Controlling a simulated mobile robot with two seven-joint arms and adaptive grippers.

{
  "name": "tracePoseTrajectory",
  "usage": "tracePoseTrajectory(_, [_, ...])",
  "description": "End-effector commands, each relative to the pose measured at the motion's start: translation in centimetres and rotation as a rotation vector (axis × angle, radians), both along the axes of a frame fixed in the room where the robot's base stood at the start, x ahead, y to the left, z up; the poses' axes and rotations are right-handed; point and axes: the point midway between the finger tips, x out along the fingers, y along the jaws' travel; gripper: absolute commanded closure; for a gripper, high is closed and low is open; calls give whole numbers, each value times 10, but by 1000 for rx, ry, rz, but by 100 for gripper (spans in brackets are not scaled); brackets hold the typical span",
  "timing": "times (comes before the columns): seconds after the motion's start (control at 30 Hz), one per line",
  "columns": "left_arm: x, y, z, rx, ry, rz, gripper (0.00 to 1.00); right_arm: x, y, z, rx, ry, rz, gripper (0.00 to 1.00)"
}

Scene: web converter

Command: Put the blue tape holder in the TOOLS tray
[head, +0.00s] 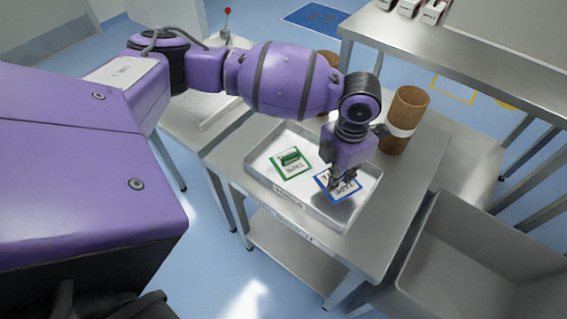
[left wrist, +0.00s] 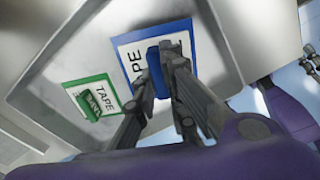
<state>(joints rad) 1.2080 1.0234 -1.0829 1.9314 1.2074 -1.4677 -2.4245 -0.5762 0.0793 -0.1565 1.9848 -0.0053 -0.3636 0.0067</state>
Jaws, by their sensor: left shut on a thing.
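A light grey tray (head: 262,182) stands on the metal cart and has a label on its front wall that is too small to read. Inside it lie a green-bordered TAPE card with a green tape holder (head: 290,157) on it, and a blue-bordered TAPE card (head: 350,193). My left gripper (head: 334,184) reaches down into the tray over the blue-bordered card. In the left wrist view its fingers are shut on the blue tape holder (left wrist: 154,72), held at or just above that card; contact cannot be told.
A brown cylinder with a white band (head: 405,120) stands on the cart (head: 392,205) behind the tray. A large grey bin (head: 480,262) is at the lower right. A metal bench (head: 450,62) runs along the upper right.

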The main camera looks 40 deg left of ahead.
Motion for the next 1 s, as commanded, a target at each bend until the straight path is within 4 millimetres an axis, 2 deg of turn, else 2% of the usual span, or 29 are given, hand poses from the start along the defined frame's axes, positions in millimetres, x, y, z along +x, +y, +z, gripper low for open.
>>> tracePoseTrajectory(0.13, [3,10,-13,3,2,4,100,-1,0,0,0,0,0,60])
tracePoseTrajectory(0.3, [2,8,-38,2,1,1,100,0,0,1,0,-3,0,60])
tracePoseTrajectory(0.7, [3,7,-42,1,-3,1,100,3,1,2,0,-8,2,60])
tracePoseTrajectory(0.73, [4,7,-42,1,-3,1,86,4,1,2,0,-8,2,60])
tracePoseTrajectory(0.83, [4,7,-41,1,-3,1,73,4,1,2,1,-8,2,60])
tracePoseTrajectory(1.0, [3,7,-41,1,-3,0,71,4,1,1,1,-7,2,60])
